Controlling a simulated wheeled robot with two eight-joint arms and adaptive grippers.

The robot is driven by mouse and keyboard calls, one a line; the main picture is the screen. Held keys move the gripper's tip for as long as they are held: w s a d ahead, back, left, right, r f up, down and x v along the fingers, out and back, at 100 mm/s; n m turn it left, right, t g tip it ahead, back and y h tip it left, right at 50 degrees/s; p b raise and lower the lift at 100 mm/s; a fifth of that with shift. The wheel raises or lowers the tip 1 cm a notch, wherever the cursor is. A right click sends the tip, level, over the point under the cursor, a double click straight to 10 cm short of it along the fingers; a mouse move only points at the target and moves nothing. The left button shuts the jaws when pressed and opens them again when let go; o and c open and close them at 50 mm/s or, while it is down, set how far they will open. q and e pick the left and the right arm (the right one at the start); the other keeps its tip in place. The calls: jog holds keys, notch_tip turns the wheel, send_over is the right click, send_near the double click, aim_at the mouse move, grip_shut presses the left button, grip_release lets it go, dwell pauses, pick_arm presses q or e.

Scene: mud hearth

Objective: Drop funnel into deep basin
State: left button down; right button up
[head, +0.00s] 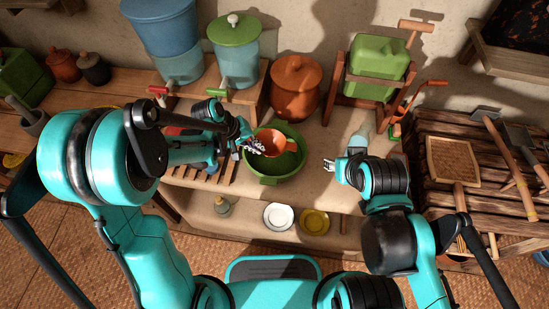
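An orange funnel (273,142) is over the back-left part of the deep green basin (268,181), in front of its rim in the head view. The basin stands on the low clay counter. My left gripper (256,147) reaches in from the left. Its fingers meet the funnel's left side and look closed on it; the exact contact is small in the picture. My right gripper (327,164) is apart from the basin, to its right. Its fingers are spread and empty.
An orange lidded pot (296,86) stands behind the basin. A slatted wooden rack (200,175) is to its left. A white plate (278,216) and a yellow plate (314,221) lie below in front. Some counter to the basin's right is clear.

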pick_arm(q)
notch_tip(320, 180, down, 2)
jog(key=shift+f+b, duration=0.15)
jog(key=shift+b, duration=0.35)
jog(key=c, duration=1.6)
grip_release()
jog(key=shift+c, duration=0.2)
jog(key=v, duration=1.2)
jog(key=shift+s+a, duration=0.1)
